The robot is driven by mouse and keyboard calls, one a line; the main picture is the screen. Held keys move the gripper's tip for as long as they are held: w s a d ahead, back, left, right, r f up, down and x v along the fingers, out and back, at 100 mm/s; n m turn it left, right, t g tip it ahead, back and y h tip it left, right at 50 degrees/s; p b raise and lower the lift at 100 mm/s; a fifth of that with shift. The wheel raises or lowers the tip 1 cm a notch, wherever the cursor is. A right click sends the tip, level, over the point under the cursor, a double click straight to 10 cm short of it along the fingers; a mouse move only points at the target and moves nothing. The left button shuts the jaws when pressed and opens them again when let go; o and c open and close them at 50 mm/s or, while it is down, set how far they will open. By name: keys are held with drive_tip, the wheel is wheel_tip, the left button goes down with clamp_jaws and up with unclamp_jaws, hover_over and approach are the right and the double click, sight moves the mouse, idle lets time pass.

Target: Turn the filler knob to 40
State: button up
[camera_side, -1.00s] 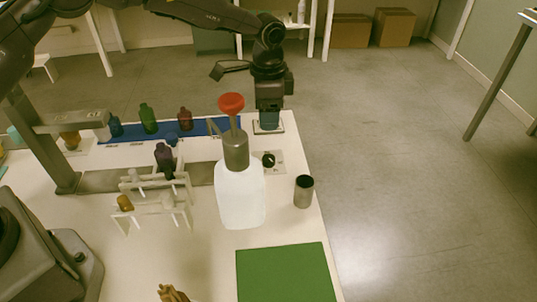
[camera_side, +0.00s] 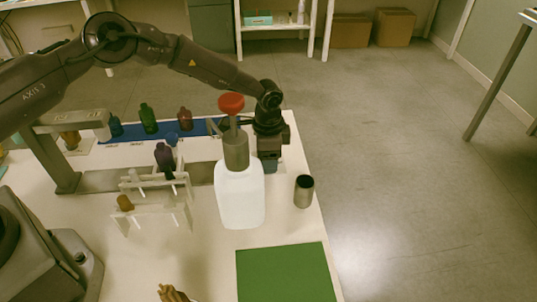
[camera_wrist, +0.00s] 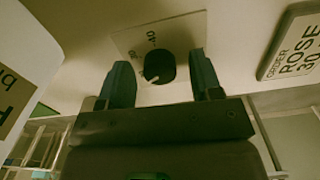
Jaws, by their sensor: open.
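The filler knob (camera_wrist: 163,66) is a round black dial with a white pointer mark, on a pale plate (camera_wrist: 128,40) in the wrist view. The plate carries a 40 mark and another number, partly hard to read. The white mark sits at the knob's lower left, away from the 40. My gripper (camera_wrist: 160,60) is open, with one finger on each side of the knob and gaps showing. In the side view my gripper (camera_side: 268,166) is low behind the large white bottle (camera_side: 240,198), and the knob is hidden there.
A dark metal cup (camera_side: 304,191) is to the right, a green mat (camera_side: 286,275) in front. A white rack (camera_side: 150,205) is left. An order card (camera_wrist: 293,40) reads ROSE 30.

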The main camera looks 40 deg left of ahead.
drive_tip(key=c, duration=0.9)
